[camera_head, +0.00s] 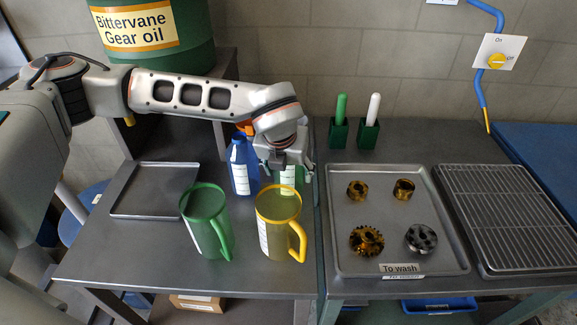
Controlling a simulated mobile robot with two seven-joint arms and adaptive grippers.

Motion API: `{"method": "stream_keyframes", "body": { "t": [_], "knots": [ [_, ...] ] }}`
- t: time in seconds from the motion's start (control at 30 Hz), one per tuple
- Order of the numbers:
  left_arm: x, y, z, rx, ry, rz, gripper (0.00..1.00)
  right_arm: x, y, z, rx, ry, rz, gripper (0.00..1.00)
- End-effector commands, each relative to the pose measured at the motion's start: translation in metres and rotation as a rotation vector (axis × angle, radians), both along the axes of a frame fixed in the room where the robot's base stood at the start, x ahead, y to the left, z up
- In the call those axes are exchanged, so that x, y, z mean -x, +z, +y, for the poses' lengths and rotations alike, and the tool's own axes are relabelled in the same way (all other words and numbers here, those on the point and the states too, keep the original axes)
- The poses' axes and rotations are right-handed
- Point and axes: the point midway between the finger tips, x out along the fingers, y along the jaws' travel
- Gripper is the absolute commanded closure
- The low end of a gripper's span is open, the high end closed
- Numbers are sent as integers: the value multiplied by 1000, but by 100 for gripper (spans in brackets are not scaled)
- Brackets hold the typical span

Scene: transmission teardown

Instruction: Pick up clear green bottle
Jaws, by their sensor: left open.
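The clear green bottle (290,178) stands on the left metal table, partly hidden behind my left gripper and the yellow jug. Its green body and a white label show below the gripper. My left gripper (286,165) is open and reaches down over the top of the bottle, with the fingers at or around its upper part. I cannot tell whether the fingers touch it. My right gripper is not in view.
A blue bottle (243,168) stands just left of the gripper. A green jug (206,222) and a yellow jug (279,222) stand in front. An empty tray (155,213) lies left; a "To wash" tray (345,262) with gears lies right.

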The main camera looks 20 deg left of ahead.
Motion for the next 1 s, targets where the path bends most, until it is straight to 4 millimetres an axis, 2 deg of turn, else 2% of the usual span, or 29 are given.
{"method": "stream_keyframes", "body": {
  "t": [0.2,0.3,0.33,0.77,1.0],
  "knots": [
    [0,0,0,0,0,-1,40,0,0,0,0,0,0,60],
    [0,0,0,0,0,-1,66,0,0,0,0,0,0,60],
    [0,-1,0,0,0,0,70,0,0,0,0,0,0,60],
    [-1,4,0,1,0,-2,70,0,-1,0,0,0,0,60],
    [-2,31,0,2,0,-5,70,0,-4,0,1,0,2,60]
  ]
}}
